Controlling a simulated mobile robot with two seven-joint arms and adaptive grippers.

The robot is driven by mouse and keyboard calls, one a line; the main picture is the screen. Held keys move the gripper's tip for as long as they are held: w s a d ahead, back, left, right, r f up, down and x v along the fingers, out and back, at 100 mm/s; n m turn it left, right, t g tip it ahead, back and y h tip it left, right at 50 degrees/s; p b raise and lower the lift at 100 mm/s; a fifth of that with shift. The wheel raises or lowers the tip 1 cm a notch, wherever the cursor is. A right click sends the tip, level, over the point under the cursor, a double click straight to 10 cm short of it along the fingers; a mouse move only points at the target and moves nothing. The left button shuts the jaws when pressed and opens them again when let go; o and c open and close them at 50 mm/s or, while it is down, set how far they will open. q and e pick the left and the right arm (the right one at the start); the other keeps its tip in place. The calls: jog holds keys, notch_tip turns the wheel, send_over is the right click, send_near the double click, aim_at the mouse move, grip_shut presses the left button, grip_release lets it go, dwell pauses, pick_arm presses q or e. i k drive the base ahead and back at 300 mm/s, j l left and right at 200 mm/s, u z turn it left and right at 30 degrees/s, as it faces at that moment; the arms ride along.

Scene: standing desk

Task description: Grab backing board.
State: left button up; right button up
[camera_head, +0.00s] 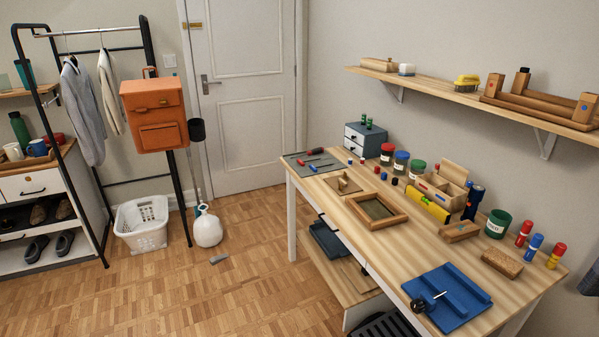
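I cannot tell for sure which thing is the backing board. A small flat tan board (343,190) with a block on it lies on the desk (470,247), left of a wooden picture frame (397,218). A brown flat panel (360,275) also shows on the shelf under the desk, partly hidden by the desk top. Neither of my grippers is in view, and nothing is held in sight.
A blue tray (448,303) sits at the desk's near end. Jars (401,163), a wooden organizer (443,187) and a green can (498,223) line the wall side. A grey mat (297,161) with tools lies at the far end. Parquet floor left of the desk is mostly clear.

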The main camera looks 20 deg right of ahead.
aim_at(349, 186)
jog(key=i+l+u, duration=0.1)
jog(key=i+u, duration=0.15)
jog(key=i, duration=1.25)
jog(key=i+u, duration=0.3)
jog(key=i, duration=1.1)
jog(key=i+z, duration=0.1)
jog(key=z, duration=1.4)
